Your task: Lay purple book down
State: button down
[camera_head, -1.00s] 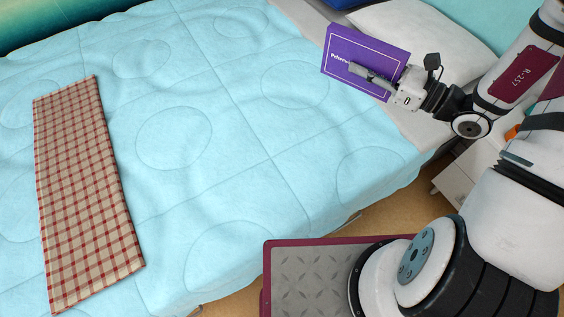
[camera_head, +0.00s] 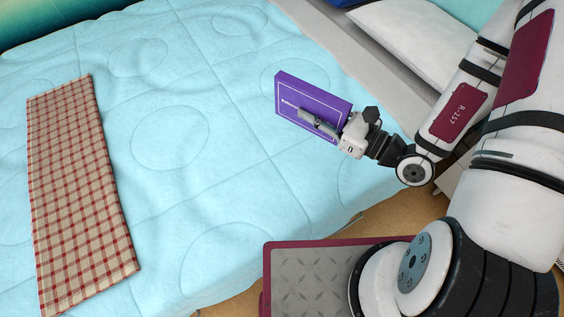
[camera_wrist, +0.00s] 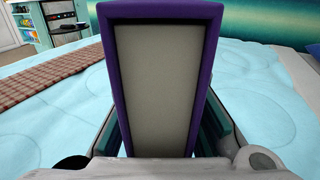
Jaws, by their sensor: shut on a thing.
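The purple book (camera_head: 328,93) is held on edge by my gripper (camera_head: 318,122), over the right part of the bed. In the head view its purple cover with white lettering and a thin pale border faces the camera. In the wrist view the book (camera_wrist: 106,80) stands between my fingers, showing its pale page block framed by purple cover edges. My gripper is shut on the book's cover faces. The lower edge seems to be above the blue quilt, but I cannot tell the gap.
The light blue quilt (camera_head: 225,150) covers the bed, with wide free room around the book. A red and beige checked cloth (camera_head: 80,190) lies along the left. A white pillow (camera_head: 420,45) is at the upper right.

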jog(key=s+a+f+b, duration=0.2)
jog(key=a+f+b, duration=0.2)
jog(key=f, duration=0.5)
jog(key=shift+s+a+f, duration=0.2)
jog(key=shift+a+f, duration=0.1)
jog(key=shift+a, duration=0.05)
jog(key=shift+f+b, duration=1.55)
jog(key=shift+f, duration=1.4)
jog(key=c, duration=1.4)
grip_release()
jog(key=shift+o, duration=0.2)
jog(key=shift+v, duration=3.85)
